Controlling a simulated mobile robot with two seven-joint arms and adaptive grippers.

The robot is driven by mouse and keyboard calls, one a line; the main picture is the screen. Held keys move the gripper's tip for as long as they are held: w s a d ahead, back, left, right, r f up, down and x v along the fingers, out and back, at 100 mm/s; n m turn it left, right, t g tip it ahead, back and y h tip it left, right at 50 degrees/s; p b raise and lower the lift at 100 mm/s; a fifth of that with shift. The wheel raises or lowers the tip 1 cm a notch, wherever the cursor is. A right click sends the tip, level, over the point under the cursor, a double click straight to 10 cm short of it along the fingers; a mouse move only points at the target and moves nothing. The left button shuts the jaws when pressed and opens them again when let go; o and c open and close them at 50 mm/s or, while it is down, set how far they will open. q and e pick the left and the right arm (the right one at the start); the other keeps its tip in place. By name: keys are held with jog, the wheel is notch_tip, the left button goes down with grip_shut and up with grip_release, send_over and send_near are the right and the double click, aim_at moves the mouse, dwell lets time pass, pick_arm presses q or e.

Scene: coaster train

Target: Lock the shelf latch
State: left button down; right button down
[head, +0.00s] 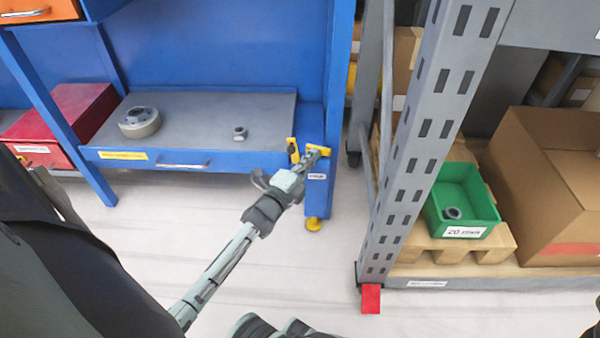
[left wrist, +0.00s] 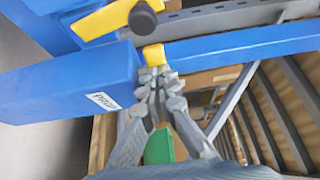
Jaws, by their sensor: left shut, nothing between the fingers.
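The shelf latch shows as yellow parts at the blue rack's right front post. One is an upright yellow piece (head: 293,150) at the tray's right end; the other is a yellow piece (head: 319,149) on the post. My left gripper (head: 311,158) is shut and empty, its fingertips right at the yellow piece on the post. In the left wrist view the closed fingertips (left wrist: 157,77) are just below a small yellow tab (left wrist: 154,54), perhaps touching it. A yellow bar (left wrist: 104,19) with a black knob (left wrist: 143,19) lies beyond.
The grey pull-out shelf (head: 200,118) holds a round metal part (head: 139,122) and a small nut-like part (head: 240,133). A red box (head: 70,117) is left. A grey perforated upright (head: 420,140), green bin (head: 463,195) and cardboard box (head: 550,170) stand right. Floor in front is clear.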

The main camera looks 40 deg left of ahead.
pick_arm(q)
jog(key=shift+s+a, duration=0.3)
jog(key=shift+a, duration=0.35)
jog(key=shift+s+a, duration=0.3)
jog(key=shift+a, duration=0.3)
jog(key=shift+s+a, duration=0.3)
jog(key=shift+a, duration=0.35)
jog(key=shift+s+f, duration=0.1)
